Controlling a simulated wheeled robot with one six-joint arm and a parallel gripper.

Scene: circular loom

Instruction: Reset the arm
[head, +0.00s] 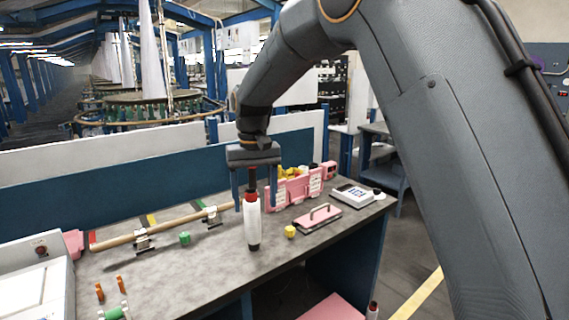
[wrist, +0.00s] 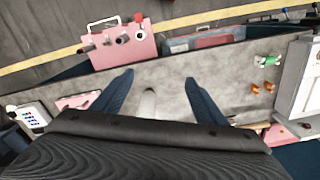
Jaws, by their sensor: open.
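My gripper (head: 254,207) points down over the grey workbench (head: 200,262), its two dark fingers spread apart. A white bobbin (head: 252,226) with a red upper part and dark ends stands upright on the bench, between the fingers in the head view. In the wrist view my gripper (wrist: 159,77) is also wide apart. A white round piece (wrist: 149,103), probably this bobbin, shows between the fingers, with gaps on both sides. Its near part is hidden by the gripper body. I cannot tell whether a finger touches it.
A wooden rod (head: 165,228) on metal stands lies left, near a green piece (head: 185,238) and orange clips (head: 120,284). A yellow piece (head: 290,231), a pink handled plate (head: 318,218), a pink rack (head: 293,190) and a white keypad device (head: 353,195) are right. A blue panel (head: 120,190) runs behind.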

